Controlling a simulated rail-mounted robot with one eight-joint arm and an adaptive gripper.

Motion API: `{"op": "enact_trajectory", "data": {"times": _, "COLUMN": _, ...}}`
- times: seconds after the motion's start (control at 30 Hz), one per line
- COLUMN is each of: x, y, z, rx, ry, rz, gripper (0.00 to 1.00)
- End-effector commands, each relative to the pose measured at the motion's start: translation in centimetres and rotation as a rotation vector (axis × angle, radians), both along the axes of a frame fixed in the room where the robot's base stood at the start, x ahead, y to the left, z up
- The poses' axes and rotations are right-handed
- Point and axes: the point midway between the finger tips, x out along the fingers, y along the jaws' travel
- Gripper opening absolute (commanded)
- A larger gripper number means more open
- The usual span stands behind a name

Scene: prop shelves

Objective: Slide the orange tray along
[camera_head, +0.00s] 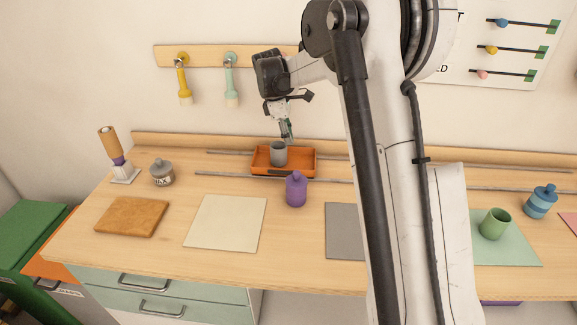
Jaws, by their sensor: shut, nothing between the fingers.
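The orange tray (300,161) sits on the wooden counter near the back wall, between two thin metal rails. A grey cup (279,154) stands in the left part of the tray. My gripper (288,138) points down just above the tray's back, close to the cup's upper right side. Its fingers are shut with nothing between them. I cannot tell whether the fingertips touch the cup or the tray. My own arm covers the counter to the right of the tray.
A purple jar (296,190) stands in front of the tray. The rails (225,173) run left and right along the counter. A green cup (495,224) and blue jar (541,202) stand right.

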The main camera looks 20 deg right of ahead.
Motion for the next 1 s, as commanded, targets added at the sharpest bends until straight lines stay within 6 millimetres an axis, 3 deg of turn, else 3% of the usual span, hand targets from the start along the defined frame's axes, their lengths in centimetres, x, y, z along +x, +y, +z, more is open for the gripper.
{"op": "enact_trajectory", "data": {"times": 0.1, "x": 0.1, "y": -1.4, "z": -0.6, "rx": -0.007, "ry": 0.021, "rz": -0.008, "gripper": 0.0}}
{"op": "enact_trajectory", "data": {"times": 0.27, "x": 0.0, "y": -1.7, "z": -1.9, "rx": -0.007, "ry": 0.022, "rz": -0.008, "gripper": 0.0}}
{"op": "enact_trajectory", "data": {"times": 0.73, "x": -1.0, "y": -3.5, "z": -10.1, "rx": -0.007, "ry": 0.022, "rz": -0.008, "gripper": 0.0}}
{"op": "enact_trajectory", "data": {"times": 1.0, "x": -2.5, "y": -6.4, "z": -10.0, "rx": -0.007, "ry": 0.022, "rz": -0.008, "gripper": 0.0}}
